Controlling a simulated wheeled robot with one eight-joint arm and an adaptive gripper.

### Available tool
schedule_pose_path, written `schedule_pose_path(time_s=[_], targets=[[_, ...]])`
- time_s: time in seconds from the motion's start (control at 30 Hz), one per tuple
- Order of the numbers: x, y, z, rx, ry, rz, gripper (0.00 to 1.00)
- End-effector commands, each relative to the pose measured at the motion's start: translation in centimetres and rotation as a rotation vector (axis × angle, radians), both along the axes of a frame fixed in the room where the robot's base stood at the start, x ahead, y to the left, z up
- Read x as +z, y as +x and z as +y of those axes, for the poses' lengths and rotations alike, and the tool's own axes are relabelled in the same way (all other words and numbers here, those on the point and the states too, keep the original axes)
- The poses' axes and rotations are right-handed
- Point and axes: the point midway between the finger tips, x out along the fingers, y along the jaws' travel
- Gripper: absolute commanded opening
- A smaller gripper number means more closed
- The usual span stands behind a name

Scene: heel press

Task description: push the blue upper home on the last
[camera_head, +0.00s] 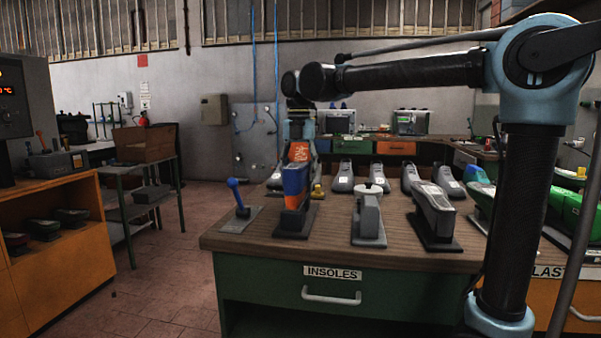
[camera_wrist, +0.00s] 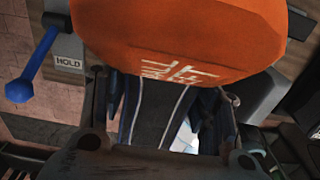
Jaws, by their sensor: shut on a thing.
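The blue upper (camera_head: 296,180) sits upright over a grey last on a dark base (camera_head: 293,222) at the table's left front. An orange part with pale lettering (camera_head: 299,152) is directly above the blue; it fills the top of the wrist view (camera_wrist: 190,35). My gripper (camera_head: 299,138) comes down onto it from behind and above. In the wrist view my gripper's fingers (camera_wrist: 165,115) are closed around a dark strip with two pale lines, below the orange part. The exact contact is partly hidden, and I cannot see how deep the upper sits on the last.
A blue-handled lever (camera_head: 237,192) stands left of the last, with a HOLD label (camera_wrist: 68,62) beside it. Several grey shoes line the back.

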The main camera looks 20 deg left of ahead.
Motion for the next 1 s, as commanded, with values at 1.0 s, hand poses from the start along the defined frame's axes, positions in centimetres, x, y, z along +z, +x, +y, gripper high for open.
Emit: schedule_pose_path(time_s=[1.0], targets=[[-1.2,0.0,0.0,0.000,-0.001,0.000,0.22]])
